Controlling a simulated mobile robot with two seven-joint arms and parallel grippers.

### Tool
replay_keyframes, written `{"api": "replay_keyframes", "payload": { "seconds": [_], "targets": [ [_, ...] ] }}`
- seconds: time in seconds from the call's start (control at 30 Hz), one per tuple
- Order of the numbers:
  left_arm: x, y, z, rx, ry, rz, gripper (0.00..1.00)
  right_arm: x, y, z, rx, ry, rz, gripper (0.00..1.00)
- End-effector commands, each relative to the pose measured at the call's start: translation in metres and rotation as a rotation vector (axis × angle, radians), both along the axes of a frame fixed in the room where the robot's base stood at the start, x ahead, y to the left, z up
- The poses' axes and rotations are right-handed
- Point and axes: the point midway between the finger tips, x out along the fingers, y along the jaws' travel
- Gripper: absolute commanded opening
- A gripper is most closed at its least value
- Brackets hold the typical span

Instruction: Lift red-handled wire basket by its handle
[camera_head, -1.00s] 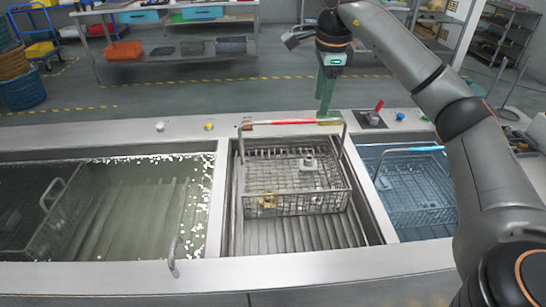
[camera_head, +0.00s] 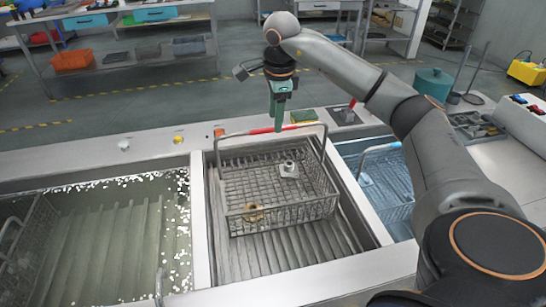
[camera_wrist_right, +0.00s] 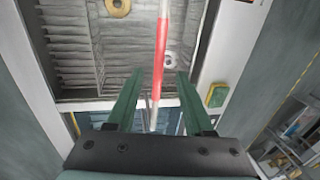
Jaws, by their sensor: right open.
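The wire basket (camera_head: 236,212) stands in the middle tank bay, with a brass-coloured ring (camera_head: 252,212) and a grey metal fitting (camera_head: 289,169) inside. Its raised handle (camera_head: 262,131) has red sections and a pale one, and spans above the basket's far side. My right gripper (camera_head: 279,124) points down at the handle. In the right wrist view the right gripper (camera_wrist_right: 158,78) is open, and the handle (camera_wrist_right: 162,45) runs between its two green fingers in the picture. I cannot tell whether the fingers reach past the bar. My left gripper is not in view.
The left bay (camera_head: 100,235) holds cloudy liquid and another basket (camera_head: 25,245). A blue bay (camera_head: 385,185) with a blue-handled basket lies right. A green-yellow pad (camera_head: 303,116), knobs and a red lever (camera_head: 351,103) sit along the rear ledge.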

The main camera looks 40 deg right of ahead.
Motion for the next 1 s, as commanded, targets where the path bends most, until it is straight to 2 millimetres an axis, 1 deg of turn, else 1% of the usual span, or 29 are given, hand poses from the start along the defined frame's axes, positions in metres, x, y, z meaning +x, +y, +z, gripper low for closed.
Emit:
{"api": "replay_keyframes", "payload": {
  "seconds": [0.2, 0.3, 0.4, 0.57, 0.67, 1.0],
  "targets": [
    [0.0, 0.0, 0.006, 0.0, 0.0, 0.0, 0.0, 0.002, -0.002, -0.033, 0.0, 0.004, 0.0, 0.52],
    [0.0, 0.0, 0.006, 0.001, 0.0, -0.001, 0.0, 0.004, -0.003, -0.043, -0.001, 0.003, -0.001, 0.52],
    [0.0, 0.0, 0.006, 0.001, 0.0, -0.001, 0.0, 0.005, -0.004, -0.047, -0.001, 0.0, 0.0, 0.52],
    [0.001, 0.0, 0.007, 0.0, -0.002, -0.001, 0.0, 0.006, -0.004, -0.047, 0.0, 0.0, 0.0, 0.52],
    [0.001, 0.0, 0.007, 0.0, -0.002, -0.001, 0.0, 0.005, -0.004, -0.047, 0.0, 0.0, 0.0, 0.43],
    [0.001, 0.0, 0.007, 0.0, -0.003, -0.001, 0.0, 0.005, -0.003, -0.046, 0.0, 0.0, 0.0, 0.05]
  ]
}}
